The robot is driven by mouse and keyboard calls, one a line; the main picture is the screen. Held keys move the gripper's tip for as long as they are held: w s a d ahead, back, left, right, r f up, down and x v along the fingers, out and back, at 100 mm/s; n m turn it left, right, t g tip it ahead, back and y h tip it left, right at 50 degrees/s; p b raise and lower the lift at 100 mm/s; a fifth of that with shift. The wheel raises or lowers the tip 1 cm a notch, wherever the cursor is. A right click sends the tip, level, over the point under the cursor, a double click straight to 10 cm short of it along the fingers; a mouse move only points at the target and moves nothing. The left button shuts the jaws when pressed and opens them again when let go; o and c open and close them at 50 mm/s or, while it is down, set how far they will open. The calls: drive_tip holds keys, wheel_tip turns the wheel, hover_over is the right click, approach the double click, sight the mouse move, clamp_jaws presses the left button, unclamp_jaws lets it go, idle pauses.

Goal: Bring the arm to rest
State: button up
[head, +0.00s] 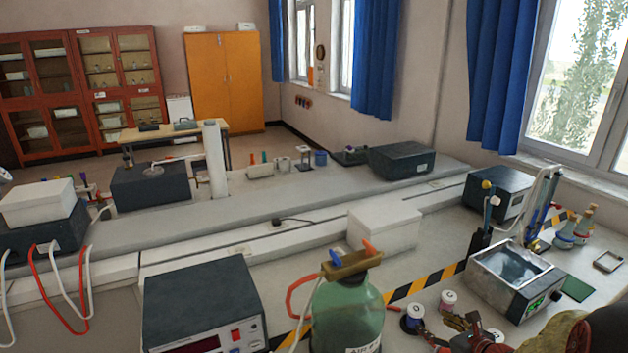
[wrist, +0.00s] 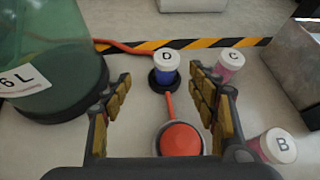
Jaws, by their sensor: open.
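My gripper (wrist: 172,78) is open and empty in the wrist view, its two padded fingers spread apart. Beyond and between the fingertips stands a blue jar with a white lid marked D (wrist: 166,64) on a dark round base. An orange round piece (wrist: 180,139) lies nearer, between the fingers, with an orange strip running toward jar D. A pink jar marked C (wrist: 231,62) stands beyond the right finger, and a jar marked B (wrist: 280,145) is outside it. In the head view my gripper (head: 462,334) is partly visible at the lower right edge.
A large green bottle (head: 346,312) stands left of the gripper; it also shows in the wrist view (wrist: 48,60). A metal bath (head: 512,275) stands to the right. Black-and-yellow tape (head: 430,282) crosses the bench. A dark instrument (head: 203,305) sits farther left.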

drive_tip(key=s+a+r+n+g+y, duration=0.3)
drive_tip(key=s+a+n+g, duration=0.5)
drive_tip(key=s+a+n, duration=1)
drive_tip(key=s+d+r+n+g+h, duration=0.15)
drive_tip(key=s+r+n+h, duration=0.25)
drive_tip(key=s+r+n, duration=0.55)
drive_tip(key=a+r+n+t+h, duration=0.1)
drive_tip(key=a+r+n+t, duration=0.2)
drive_tip(key=r+n, duration=0.2)
drive_tip(key=shift+a+r, duration=0.35)
drive_tip(key=shift+r, duration=0.5)
drive_tip(key=shift+c, duration=0.3)
